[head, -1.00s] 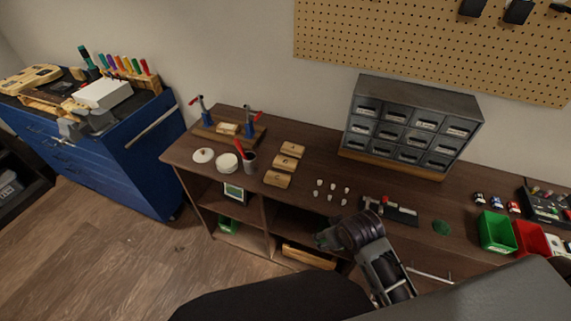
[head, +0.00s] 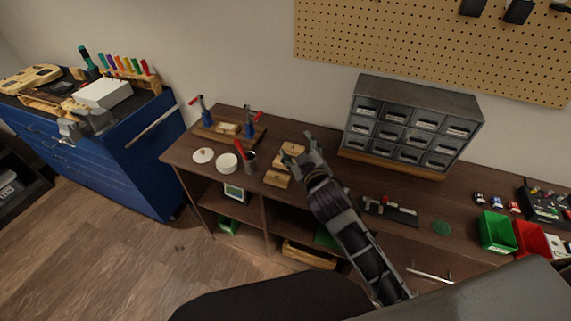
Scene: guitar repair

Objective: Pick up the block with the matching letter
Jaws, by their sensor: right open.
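Several wooden blocks lie in a row on the brown bench. The back block (head: 292,148) and the front block (head: 277,179) show in the head view; the middle block (head: 283,164) is partly covered by my right gripper. Their letters are too small to read. Another wooden block (head: 228,129) lies on a wooden board between two blue clamps. My right gripper (head: 298,150) is open above the right side of the row, its fingers toward the back and middle blocks. I cannot tell whether it touches them. My left gripper is not in view.
A cup with a red-handled tool (head: 249,162), a white bowl (head: 227,162) and a white lid (head: 203,155) stand left of the blocks. A grey drawer cabinet (head: 412,120) stands behind right. Green bin (head: 497,231) and red bin (head: 530,238) sit at far right.

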